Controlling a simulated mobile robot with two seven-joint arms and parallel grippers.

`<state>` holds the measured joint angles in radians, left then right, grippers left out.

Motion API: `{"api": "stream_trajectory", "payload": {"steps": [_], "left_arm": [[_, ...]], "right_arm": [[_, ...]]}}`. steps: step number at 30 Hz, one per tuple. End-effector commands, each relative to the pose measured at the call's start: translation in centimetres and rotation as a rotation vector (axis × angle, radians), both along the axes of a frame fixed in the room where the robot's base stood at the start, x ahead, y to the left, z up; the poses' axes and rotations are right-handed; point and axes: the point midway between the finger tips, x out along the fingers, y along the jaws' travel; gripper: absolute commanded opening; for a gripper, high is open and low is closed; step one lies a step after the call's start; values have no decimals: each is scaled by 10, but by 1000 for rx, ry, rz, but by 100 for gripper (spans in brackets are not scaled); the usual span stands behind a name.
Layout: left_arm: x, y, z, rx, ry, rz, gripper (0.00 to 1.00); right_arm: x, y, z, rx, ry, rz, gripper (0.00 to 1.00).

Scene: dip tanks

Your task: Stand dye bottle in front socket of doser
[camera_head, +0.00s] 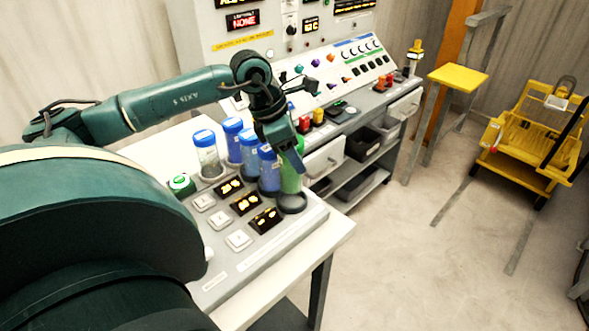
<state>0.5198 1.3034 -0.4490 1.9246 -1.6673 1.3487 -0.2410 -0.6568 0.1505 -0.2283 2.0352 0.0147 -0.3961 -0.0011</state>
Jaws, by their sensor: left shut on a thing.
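The doser is a grey panel (220,266) on a white table, with a row of sockets holding bottles. A green dye bottle (290,181) is upright at the right end of the row. My left gripper (287,156) is shut on this bottle from above and hides its top. The bottle's lower end is at a dark ring socket (292,204) at the doser's right end; I cannot tell whether it stands in the ring or is just above it. My right gripper is not in view.
A clear bottle (207,157) and several blue bottles (268,173) with blue caps stand close beside the green one. Square buttons (238,240), lit displays and a green button (181,184) lie in front. A control console stands behind. Floor to the right is clear before a yellow cart (530,130).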

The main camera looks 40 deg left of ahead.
Motion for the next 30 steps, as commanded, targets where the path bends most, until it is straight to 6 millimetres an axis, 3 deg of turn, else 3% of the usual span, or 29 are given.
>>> {"api": "stream_trajectory", "payload": {"steps": [12, 25, 26, 30], "left_arm": [[0, 0, -47, -2, 1, 0, 19], [1, 0, -56, 0, -2, -1, 19], [0, 0, -54, 0, -1, -1, 51], [0, 0, -54, 0, 0, -1, 58]], "right_arm": [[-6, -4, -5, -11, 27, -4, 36], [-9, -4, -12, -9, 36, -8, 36], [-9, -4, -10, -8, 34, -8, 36], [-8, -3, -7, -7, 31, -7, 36]]}}
